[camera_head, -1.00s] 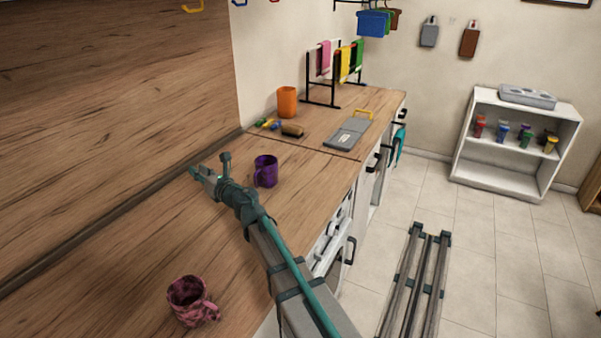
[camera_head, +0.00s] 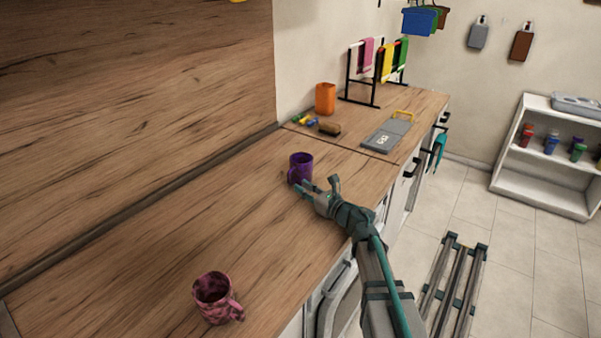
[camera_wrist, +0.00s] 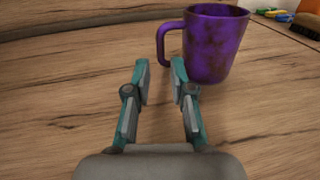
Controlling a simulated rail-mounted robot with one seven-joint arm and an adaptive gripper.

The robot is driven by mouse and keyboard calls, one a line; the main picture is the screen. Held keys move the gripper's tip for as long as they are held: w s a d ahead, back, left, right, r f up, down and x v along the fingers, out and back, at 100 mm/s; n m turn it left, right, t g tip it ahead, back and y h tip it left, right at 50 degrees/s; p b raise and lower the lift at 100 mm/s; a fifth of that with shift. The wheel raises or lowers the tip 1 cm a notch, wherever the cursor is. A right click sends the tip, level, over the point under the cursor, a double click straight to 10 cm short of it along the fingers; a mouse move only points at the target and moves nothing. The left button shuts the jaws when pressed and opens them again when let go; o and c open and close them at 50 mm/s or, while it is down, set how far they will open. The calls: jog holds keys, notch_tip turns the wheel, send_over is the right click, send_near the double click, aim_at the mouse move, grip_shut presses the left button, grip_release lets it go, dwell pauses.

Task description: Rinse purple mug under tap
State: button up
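The purple mug (camera_head: 301,166) stands upright on the wooden counter (camera_head: 200,225), with brownish smudges on its side. In the wrist view the mug (camera_wrist: 215,45) is ahead and to the right, its handle pointing left. My gripper (camera_head: 299,188) is just in front of the mug, low over the counter. In the wrist view my gripper (camera_wrist: 160,70) has its fingers apart with only counter between them; the right fingertip is close to the handle, and I cannot tell if it touches. No tap shows in these views.
A pink patterned mug (camera_head: 215,298) stands at the near left of the counter. Beyond the purple mug are a brown brush (camera_head: 330,129), an orange container (camera_head: 325,98), a grey board (camera_head: 385,137) and a towel rack (camera_head: 362,90). The counter left of the purple mug is clear.

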aim_at(289, 183)
jog(key=shift+w+a, duration=0.3)
jog(key=shift+w, duration=0.05)
jog(key=shift+p+x, duration=1)
jog(key=shift+x, duration=2.35)
jog(key=shift+f, duration=0.1)
grip_shut()
